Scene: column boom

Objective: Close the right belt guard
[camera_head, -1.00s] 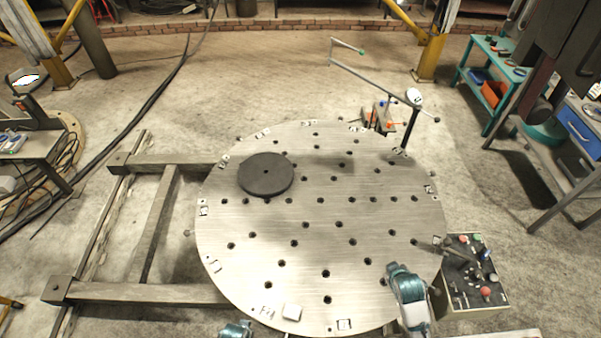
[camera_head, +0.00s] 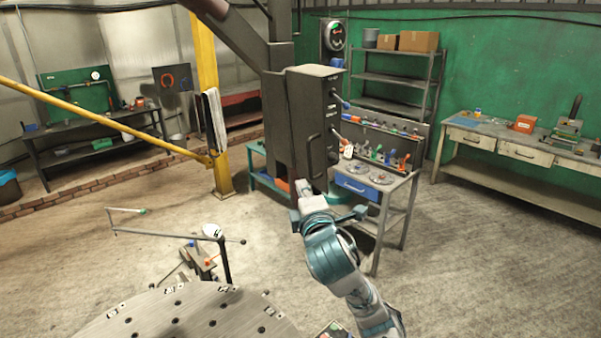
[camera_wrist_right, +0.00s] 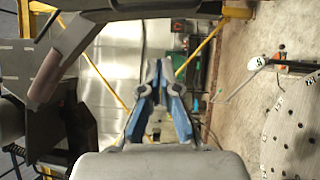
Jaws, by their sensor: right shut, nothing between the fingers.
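A dark grey box-like housing (camera_head: 293,120) hangs on the column in the middle of the head view. A bar handle (camera_head: 312,150) stands on its right-hand face. I cannot tell for sure which part is the right belt guard. My right gripper (camera_head: 303,188) is raised in front of the housing's lower end, partly hidden by its own wrist; I cannot tell whether it touches. In the right wrist view its blue-sided fingers (camera_wrist_right: 159,68) are together and empty. Dark machine parts (camera_wrist_right: 75,50) fill the left of that view. My left gripper is out of view.
A round steel table (camera_head: 190,318) with holes lies at the bottom, with a thin jointed rod (camera_head: 165,232) beyond it. A tool bench (camera_head: 385,186) stands right of the housing, a drawer workbench (camera_head: 510,150) farther right. The floor between them is clear.

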